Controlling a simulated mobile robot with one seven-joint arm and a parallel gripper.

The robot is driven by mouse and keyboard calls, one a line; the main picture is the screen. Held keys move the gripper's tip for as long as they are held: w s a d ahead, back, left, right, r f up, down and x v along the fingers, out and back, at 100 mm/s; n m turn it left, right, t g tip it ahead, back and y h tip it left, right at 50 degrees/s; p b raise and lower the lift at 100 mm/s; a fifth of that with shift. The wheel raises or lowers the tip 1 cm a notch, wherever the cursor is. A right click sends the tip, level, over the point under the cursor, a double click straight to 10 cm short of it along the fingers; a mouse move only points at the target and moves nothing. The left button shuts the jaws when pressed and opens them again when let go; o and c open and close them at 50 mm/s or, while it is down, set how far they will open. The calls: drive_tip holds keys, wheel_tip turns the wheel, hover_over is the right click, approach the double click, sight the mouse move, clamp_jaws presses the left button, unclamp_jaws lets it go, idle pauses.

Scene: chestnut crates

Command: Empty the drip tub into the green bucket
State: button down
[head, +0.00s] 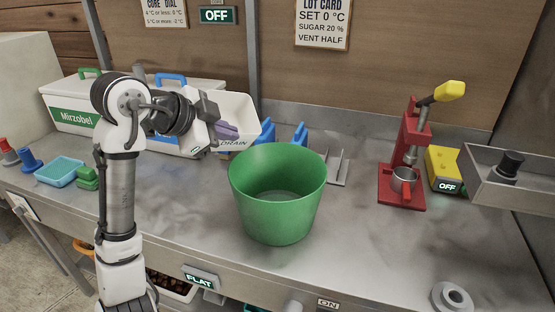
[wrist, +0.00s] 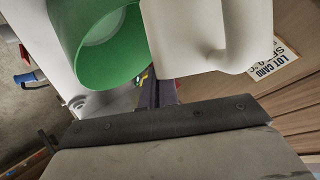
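The drip tub (head: 243,107) is white and stands out at the right end of the white chest, behind the green bucket; in the wrist view it shows large and close (wrist: 190,30). My gripper (head: 232,132) has its purple fingers close together at the tub, and they seem shut on its wall; the contact itself is hidden. In the wrist view the dark fingers (wrist: 158,92) reach to the tub's lower edge. The green bucket (head: 278,215) stands upright and open on the counter; it also shows beside the tub in the wrist view (wrist: 82,35). The tub's contents are not visible.
Blue stands (head: 267,132) and a grey rack lie behind the bucket. A red press (head: 410,150) stands at the right. The counter (head: 345,240) right of the bucket is clear.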

drive_tip(key=w+a+h+p, duration=0.1)
drive_tip(key=a+n+p, duration=0.1)
drive_tip(key=p, duration=0.1)
drive_tip(key=shift+w+a+r+g+h, duration=0.25)
drive_tip(key=shift+w+r+g+h, duration=0.05)
drive_tip(key=shift+w+h, duration=0.1)
drive_tip(key=shift+w+a+r+n+p, duration=0.15)
drive_tip(key=shift+a+n+p, duration=0.15)
drive_tip(key=shift+p, duration=0.15)
drive_tip(key=shift+w+a+g+h+p, duration=0.2)
drive_tip(key=shift+a+g+h+p, duration=0.1)
drive_tip(key=shift+h+p, duration=0.15)
drive_tip(key=shift+w+a+f+n+g+h+p, duration=0.15)
drive_tip(key=shift+w+a+f+n+h+p, duration=0.35)
drive_tip(key=shift+a+n+h+p, duration=0.15)
drive_tip(key=shift+w+a+f+n+g+h+p, duration=0.15)
drive_tip(key=shift+w+a+f+n+h+p, duration=0.25)
drive_tip(key=shift+a+f+n+h+p, duration=0.25)
drive_tip(key=shift+a+r, duration=0.1)
